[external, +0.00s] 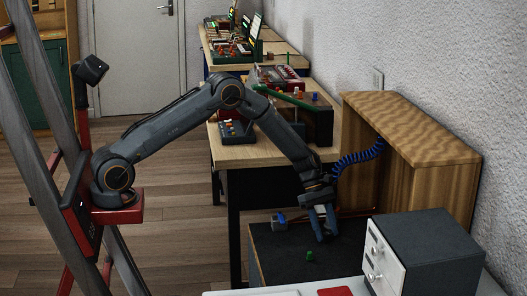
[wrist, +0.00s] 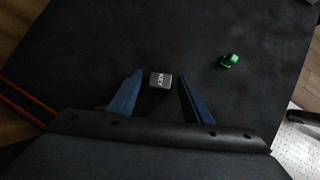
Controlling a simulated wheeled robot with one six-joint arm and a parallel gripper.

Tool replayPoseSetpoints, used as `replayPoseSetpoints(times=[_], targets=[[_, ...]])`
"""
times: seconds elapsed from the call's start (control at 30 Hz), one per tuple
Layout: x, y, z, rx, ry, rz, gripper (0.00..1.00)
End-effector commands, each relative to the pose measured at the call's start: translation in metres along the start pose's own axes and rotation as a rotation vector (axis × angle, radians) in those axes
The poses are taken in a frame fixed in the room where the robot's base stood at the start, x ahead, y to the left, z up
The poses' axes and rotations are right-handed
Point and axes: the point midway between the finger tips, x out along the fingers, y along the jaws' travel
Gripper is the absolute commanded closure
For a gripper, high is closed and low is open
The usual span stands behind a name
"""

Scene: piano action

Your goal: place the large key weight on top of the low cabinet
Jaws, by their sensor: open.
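My blue fingers are open, with a gap on each side of the block. In the external view my gripper (external: 326,230) points down over a low, dark-topped cabinet (external: 345,262). The dark top (wrist: 190,40) fills most of the wrist view, and the block appears to rest on it. The block cannot be made out in the external view.
A green piece (external: 310,255) lies on the dark top, also in the wrist view (wrist: 229,61). A blue piece (external: 280,219) is near its far left edge. A wooden unit (external: 420,135) and a grey drawer box (external: 430,250) stand on the right. Desks with devices stand behind.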

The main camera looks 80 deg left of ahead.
Motion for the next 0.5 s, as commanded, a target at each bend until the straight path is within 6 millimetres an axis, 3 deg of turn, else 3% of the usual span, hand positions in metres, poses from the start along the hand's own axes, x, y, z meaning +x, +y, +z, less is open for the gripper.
replayPoseSetpoints(times=[0.17,0.5], targets=[[-0.018,0.001,0.002,0.000,-0.001,0.003,0.55],[-0.086,0.001,0.002,0.001,0.000,0.003,0.55]])
